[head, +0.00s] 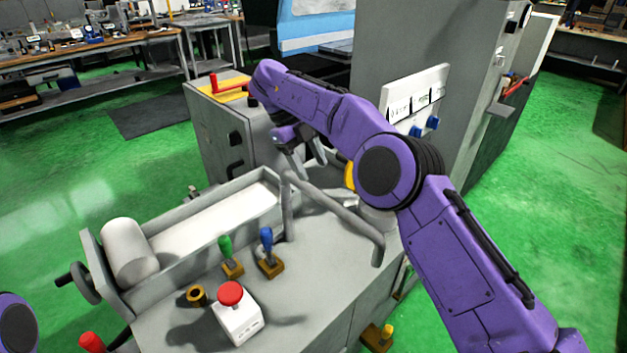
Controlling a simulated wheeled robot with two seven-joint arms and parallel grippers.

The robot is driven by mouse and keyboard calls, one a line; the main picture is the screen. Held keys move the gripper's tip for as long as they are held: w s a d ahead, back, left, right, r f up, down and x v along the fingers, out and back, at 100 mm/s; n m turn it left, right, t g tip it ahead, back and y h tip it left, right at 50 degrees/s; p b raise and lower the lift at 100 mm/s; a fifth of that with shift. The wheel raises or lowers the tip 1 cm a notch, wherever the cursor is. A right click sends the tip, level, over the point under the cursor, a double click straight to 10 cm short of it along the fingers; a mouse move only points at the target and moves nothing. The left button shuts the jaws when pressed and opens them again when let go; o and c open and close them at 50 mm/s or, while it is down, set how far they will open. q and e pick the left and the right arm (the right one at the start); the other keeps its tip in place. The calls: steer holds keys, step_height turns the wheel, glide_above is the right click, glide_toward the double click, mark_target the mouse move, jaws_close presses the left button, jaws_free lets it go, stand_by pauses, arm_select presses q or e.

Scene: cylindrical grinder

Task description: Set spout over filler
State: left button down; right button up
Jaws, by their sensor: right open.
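The grey bent pipe (335,205), which looks like the spout, stands on the grinder's grey top. One leg drops near the white trough, its long part slopes to the right, and its other end turns down near the top's right edge. A short brass ring (197,295) on the front left of the top may be the filler; the pipe is well apart from it. My right gripper (306,170) is open, fingers pointing down, near the pipe's upper left bend. I cannot tell whether it touches the pipe. My left gripper is out of view.
A green-handled lever (226,247), a blue-handled lever (267,242) and a red button on a white box (236,312) stand between brass ring and pipe. The white trough (215,222) lies behind them. A grey cabinet with a switch panel (415,95) rises at the back right.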

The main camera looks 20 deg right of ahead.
mark_target(329, 200)
steer(key=s+f+b, duration=0.1)
steer(key=s+d+f+b, duration=0.1)
steer(key=f, duration=0.1)
steer(key=s+d+f+b, duration=0.1)
steer(key=shift+s+f, duration=0.15)
steer(key=shift+f, duration=0.2)
steer(key=f, duration=0.2)
steer(key=d+f, duration=0.1)
steer(key=f, duration=0.1)
steer(key=shift+f, duration=0.25)
steer(key=shift+s+r, duration=0.2)
steer(key=shift+s, duration=0.05)
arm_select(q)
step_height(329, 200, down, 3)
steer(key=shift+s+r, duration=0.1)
arm_select(e)
steer(key=shift+d, duration=0.1)
jaws_close()
